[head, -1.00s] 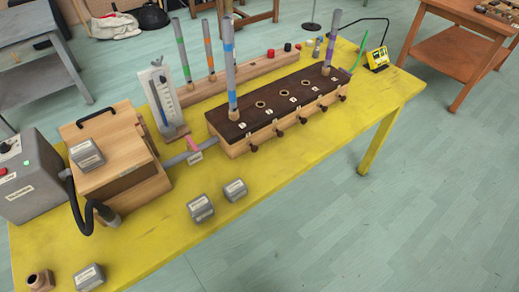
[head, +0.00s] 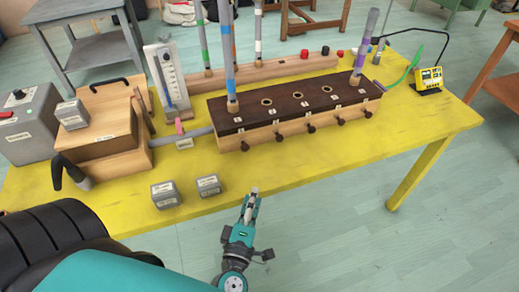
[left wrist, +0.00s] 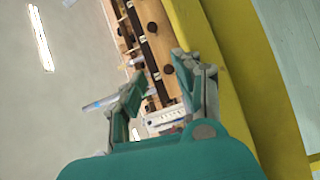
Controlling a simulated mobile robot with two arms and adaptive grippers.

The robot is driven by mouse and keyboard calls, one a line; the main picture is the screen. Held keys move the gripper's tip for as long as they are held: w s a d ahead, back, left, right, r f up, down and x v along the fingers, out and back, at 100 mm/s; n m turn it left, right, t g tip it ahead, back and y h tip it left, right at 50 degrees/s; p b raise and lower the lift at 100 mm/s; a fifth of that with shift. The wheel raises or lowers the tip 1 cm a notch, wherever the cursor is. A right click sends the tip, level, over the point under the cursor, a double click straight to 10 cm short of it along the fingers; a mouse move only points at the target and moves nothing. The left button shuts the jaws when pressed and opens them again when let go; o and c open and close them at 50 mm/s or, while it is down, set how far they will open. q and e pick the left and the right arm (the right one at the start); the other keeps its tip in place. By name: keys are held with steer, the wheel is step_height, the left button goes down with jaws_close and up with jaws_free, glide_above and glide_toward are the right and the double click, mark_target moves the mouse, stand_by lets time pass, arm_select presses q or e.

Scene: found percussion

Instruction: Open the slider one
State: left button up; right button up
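The wooden slider box (head: 262,138) with a dark top stands on the yellow table. Several dark slider knobs line its front face, the leftmost knob (head: 244,146) nearest my left gripper. The number labels are too small to read. My left gripper (head: 251,200) is in front of the table edge, below and apart from the leftmost knob. In the left wrist view, the fingers of my left gripper (left wrist: 158,66) are spread and empty, with a dark knob (left wrist: 168,69) seen between them farther off. My right gripper is not in view.
Two small grey blocks (head: 165,194) (head: 208,186) stand near the front edge of the yellow table (head: 330,176). A wooden bellows box (head: 110,130) stands at left, joined by a grey pipe (head: 190,139). Tall tubes (head: 230,60) rise from the slider box. The table front right is clear.

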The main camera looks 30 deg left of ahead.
mark_target(245, 149)
arm_select(q)
steer(key=a+n, duration=0.1)
steer(key=s+a+n+y, duration=0.1)
steer(key=a+n+g+y, duration=0.1)
steer(key=shift+s+r, duration=0.25)
steer(key=shift+s, duration=0.05)
steer(key=shift+w+a+y, duration=0.1)
steer(key=shift+a+y, duration=0.05)
steer(key=shift+y, duration=0.15)
steer(key=p+x, duration=0.2)
steer(key=x, duration=1.5)
steer(key=shift+f, duration=0.15)
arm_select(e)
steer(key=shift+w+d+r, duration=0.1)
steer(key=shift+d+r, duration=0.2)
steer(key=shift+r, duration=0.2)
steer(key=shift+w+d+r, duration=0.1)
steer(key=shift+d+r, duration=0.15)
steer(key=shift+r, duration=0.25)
